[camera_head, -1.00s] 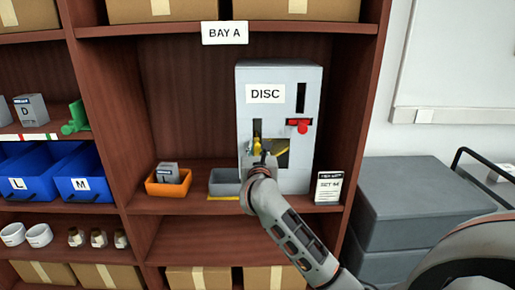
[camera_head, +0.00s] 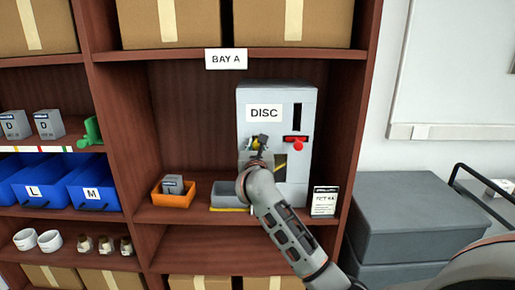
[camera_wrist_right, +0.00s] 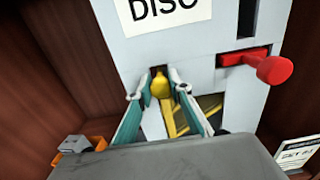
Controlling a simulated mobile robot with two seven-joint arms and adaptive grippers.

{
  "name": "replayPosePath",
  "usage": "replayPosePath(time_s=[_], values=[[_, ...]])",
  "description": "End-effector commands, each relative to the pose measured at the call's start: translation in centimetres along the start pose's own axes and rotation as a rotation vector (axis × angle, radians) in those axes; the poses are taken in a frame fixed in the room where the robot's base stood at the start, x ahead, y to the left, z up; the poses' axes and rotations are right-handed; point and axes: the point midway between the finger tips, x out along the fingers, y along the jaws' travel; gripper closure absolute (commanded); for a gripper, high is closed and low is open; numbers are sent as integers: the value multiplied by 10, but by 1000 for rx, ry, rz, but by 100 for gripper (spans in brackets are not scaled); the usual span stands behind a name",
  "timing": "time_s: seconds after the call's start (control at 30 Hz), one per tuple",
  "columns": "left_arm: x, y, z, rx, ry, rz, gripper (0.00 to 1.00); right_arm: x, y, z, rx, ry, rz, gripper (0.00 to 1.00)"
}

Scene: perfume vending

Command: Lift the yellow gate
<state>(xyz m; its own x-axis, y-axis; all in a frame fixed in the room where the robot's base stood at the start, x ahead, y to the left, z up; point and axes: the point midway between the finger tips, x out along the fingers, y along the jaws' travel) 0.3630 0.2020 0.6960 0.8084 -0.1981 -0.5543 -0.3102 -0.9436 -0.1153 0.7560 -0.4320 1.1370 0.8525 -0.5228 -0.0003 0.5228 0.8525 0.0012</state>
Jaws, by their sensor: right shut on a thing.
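The grey dispenser (camera_head: 300,180) labelled DISC stands upright on the shelf. Its yellow gate shows as a rounded yellow knob (camera_wrist_right: 160,83) on a yellow bar, near the top of a dark vertical slot in the right wrist view. My right gripper (camera_wrist_right: 159,92) is shut on the yellow gate, with one teal finger on each side of the knob. In the head view my right gripper (camera_head: 257,142) is at the front of the dispenser, below the DISC label, and mostly hides the gate. My left gripper is not in view.
A red knob (camera_head: 298,145) sticks out close to the right of the gripper. A grey tray (camera_head: 224,190) lies below, with an orange bin (camera_head: 173,199) to its left. A small sign (camera_head: 324,201) stands at the right. Shelf walls enclose both sides.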

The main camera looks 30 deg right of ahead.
Motion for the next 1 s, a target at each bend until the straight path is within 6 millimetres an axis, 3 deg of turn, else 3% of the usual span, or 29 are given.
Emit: replayPosePath(time_s=[0.2, 0.23, 0.3, 0.73, 1.0], values=[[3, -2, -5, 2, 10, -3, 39, 0, 0, 0, -2, -2, 0, 100], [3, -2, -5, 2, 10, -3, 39, 0, 0, 0, -2, -2, 0, 75], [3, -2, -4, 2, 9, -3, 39, 0, 0, 0, -2, -2, 0, 64], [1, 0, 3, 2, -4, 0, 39, -7, 1, -1, -1, -1, 1, 64], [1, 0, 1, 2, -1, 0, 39, -55, 1, -2, 1, 1, 3, 64]])
